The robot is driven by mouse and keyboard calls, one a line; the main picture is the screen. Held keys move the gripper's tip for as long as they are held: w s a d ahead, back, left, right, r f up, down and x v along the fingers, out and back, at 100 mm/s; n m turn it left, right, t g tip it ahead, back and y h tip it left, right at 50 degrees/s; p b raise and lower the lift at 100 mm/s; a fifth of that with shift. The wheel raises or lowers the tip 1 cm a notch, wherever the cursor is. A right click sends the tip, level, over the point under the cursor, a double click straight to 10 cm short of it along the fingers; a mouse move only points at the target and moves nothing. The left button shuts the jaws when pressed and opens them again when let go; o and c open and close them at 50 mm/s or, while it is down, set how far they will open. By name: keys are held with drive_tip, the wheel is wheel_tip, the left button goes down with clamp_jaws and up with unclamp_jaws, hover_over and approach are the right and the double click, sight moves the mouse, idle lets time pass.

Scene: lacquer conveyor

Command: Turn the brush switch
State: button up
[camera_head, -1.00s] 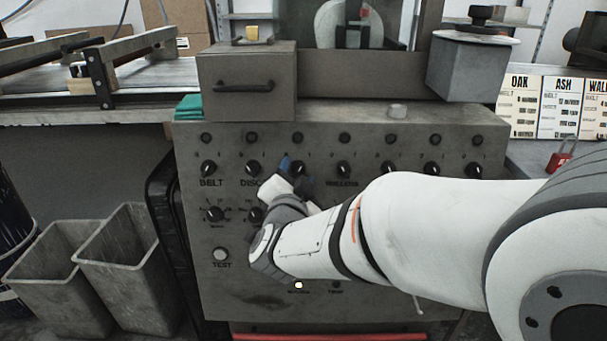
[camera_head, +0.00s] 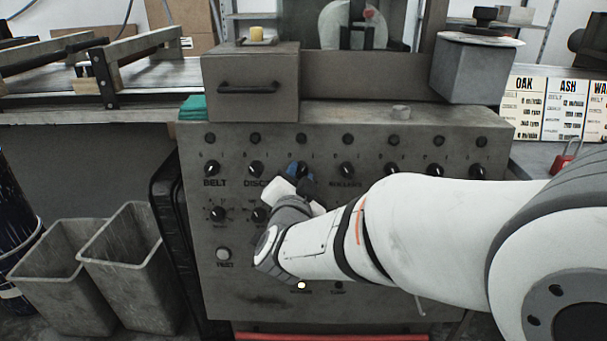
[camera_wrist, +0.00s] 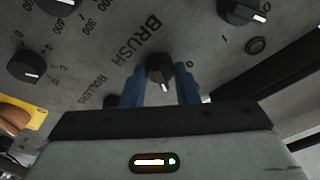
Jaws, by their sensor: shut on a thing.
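The brush switch is a round black knob (camera_wrist: 159,72) with a white pointer mark, beside the printed word BRUSH in the wrist view. Its pointer faces down towards my gripper body in that picture. My gripper (camera_wrist: 161,84) has its two blue fingers on either side of the knob and is shut on it. In the head view, my gripper (camera_head: 299,174) reaches the upper knob row of the grey control panel (camera_head: 400,225), right of the DISC knob. My wrist and fingers hide most of the brush knob and its label there.
Neighbouring knobs sit close by, including DISC (camera_head: 256,169) on the left and ROLLERS (camera_head: 346,170) on the right. A TEST button (camera_head: 223,254) is below left. A drawer box (camera_head: 250,100) stands above the panel. Two grey bins (camera_head: 135,270) stand on the left.

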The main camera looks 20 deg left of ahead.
drive_tip(key=n+y+p, duration=0.1)
drive_tip(key=n, duration=0.2)
drive_tip(key=n+y+p, duration=0.1)
drive_tip(key=n, duration=0.2)
drive_tip(key=shift+d+r+n, duration=0.1)
drive_tip(key=shift+d+n, duration=0.1)
drive_tip(key=shift+n, duration=0.1)
drive_tip(key=n+g+y+p, duration=0.1)
drive_tip(key=n+p, duration=0.1)
drive_tip(key=n, duration=0.4)
drive_tip(key=shift+n, duration=0.4)
drive_tip(key=o, duration=1)
drive_tip(key=shift+d, duration=0.1)
drive_tip(key=shift+c, duration=0.2)
